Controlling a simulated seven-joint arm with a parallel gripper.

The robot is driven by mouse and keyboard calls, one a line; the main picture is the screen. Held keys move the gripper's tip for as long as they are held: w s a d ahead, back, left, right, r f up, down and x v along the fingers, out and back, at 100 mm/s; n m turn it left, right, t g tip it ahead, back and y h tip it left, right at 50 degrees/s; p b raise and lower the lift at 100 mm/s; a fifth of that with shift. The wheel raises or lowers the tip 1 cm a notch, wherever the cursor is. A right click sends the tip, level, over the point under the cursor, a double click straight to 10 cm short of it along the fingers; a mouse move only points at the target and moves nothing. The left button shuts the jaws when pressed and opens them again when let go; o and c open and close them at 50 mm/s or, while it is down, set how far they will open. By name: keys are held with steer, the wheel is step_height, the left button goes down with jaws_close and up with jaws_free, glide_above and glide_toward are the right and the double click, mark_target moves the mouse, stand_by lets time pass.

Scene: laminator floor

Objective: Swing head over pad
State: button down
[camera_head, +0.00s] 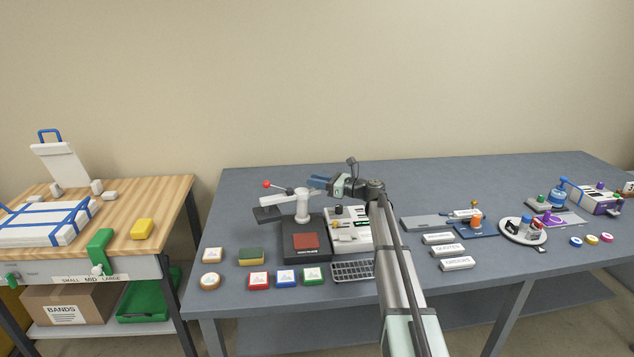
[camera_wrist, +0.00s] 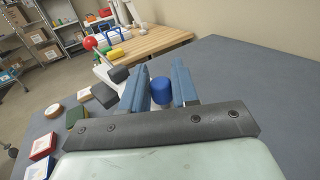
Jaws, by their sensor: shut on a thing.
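The press is left of centre on the blue-grey table, a dark base with a white post (camera_head: 302,205). Its swing head (camera_head: 268,214), a dark block on a white arm, points left, out to the side of the pad. The red-brown pad (camera_head: 305,241) lies uncovered on the base in front of the post. A red ball (camera_head: 265,184) on a thin lever sticks out at the upper left. My gripper (camera_head: 318,182) is above and right of the post.
A white device (camera_head: 350,229) stands close right of the base. A sponge (camera_head: 251,256) and several coloured blocks (camera_head: 286,278) lie in front and left. White labelled blocks (camera_head: 447,250) and a round tray (camera_head: 523,231) are to the right. The table's back is clear.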

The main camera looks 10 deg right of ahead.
steer(key=shift+w+g, duration=0.15)
steer(key=shift+g, duration=0.15)
steer(key=shift+w+a+n+g+y, duration=0.3)
steer(key=shift+w+a+n+g, duration=0.2)
steer(key=shift+n+g, duration=1.35)
steer(key=shift+w+a+n+g+y, duration=0.45)
steer(key=shift+n+g, duration=0.7)
steer(key=shift+g, duration=1.35)
steer(key=shift+w+a+n+g+y, duration=0.15)
steer(key=shift+w+a+n+g, duration=0.35)
steer(key=shift+n+g, duration=1.35)
steer(key=shift+w+d+m+g, duration=0.1)
steer(key=shift+m+g, duration=0.15)
steer(key=shift+g, duration=0.25)
steer(key=c, duration=1)
jaws_free()
